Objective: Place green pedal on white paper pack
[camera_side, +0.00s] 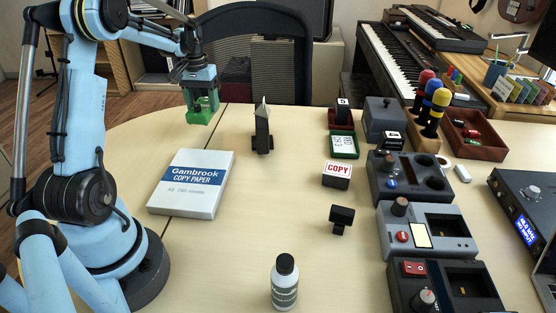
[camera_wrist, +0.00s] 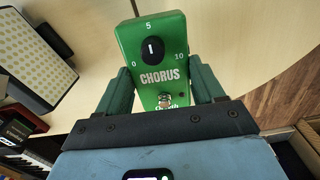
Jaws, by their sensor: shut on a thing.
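The green pedal (camera_wrist: 153,62) has a black knob and the word CHORUS on its face. My gripper (camera_wrist: 160,98) is shut on it, with one finger against each side, in the wrist view. In the side view, my gripper (camera_side: 201,98) holds the green pedal (camera_side: 201,116) at the far edge of the table, behind the paper pack. I cannot tell how high above the table the pedal is. The white paper pack (camera_side: 193,181) with a blue band reading Gambrook COPY PAPER lies flat on the table at left. Its top is bare.
A dark upright wedge-shaped object (camera_side: 262,134) stands right of the pedal. A bottle (camera_side: 285,282), a COPY stamp (camera_side: 337,174) and a small black object (camera_side: 341,218) stand mid-table. Several grey devices (camera_side: 428,230) line the right. The table around the pack is clear.

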